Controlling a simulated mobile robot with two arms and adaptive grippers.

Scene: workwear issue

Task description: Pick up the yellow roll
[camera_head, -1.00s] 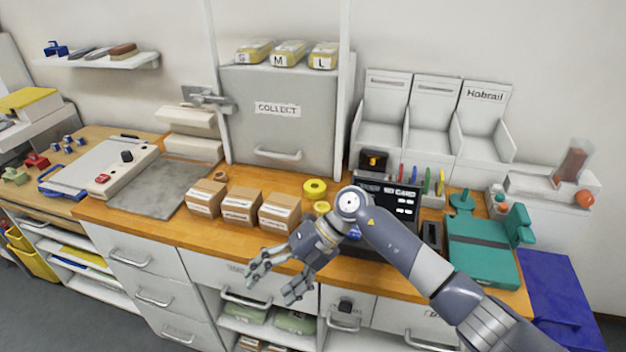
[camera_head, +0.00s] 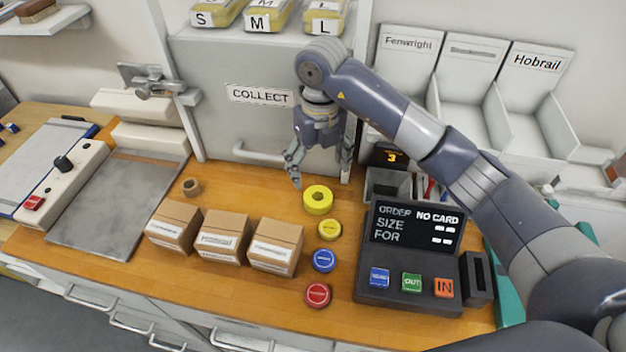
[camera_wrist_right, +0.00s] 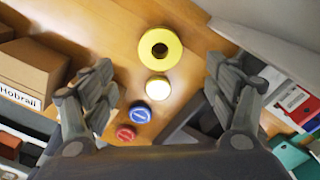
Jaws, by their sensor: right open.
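The yellow roll (camera_head: 318,200) is a ring with a dark centre hole, lying flat on the wooden counter near the cabinet front. It also shows in the right wrist view (camera_wrist_right: 160,49), ahead of and between the fingers. My right gripper (camera_head: 321,172) is open and empty, pointing down above and behind the roll, apart from it. Its two spread fingers show in the right wrist view (camera_wrist_right: 161,92). My left gripper is not in view.
A yellow disc (camera_head: 329,230), a blue disc (camera_head: 324,261) and a red disc (camera_head: 318,294) line up in front of the roll. Cardboard boxes (camera_head: 275,247) stand left, a black order terminal (camera_head: 411,257) right. The grey COLLECT cabinet (camera_head: 262,120) stands behind.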

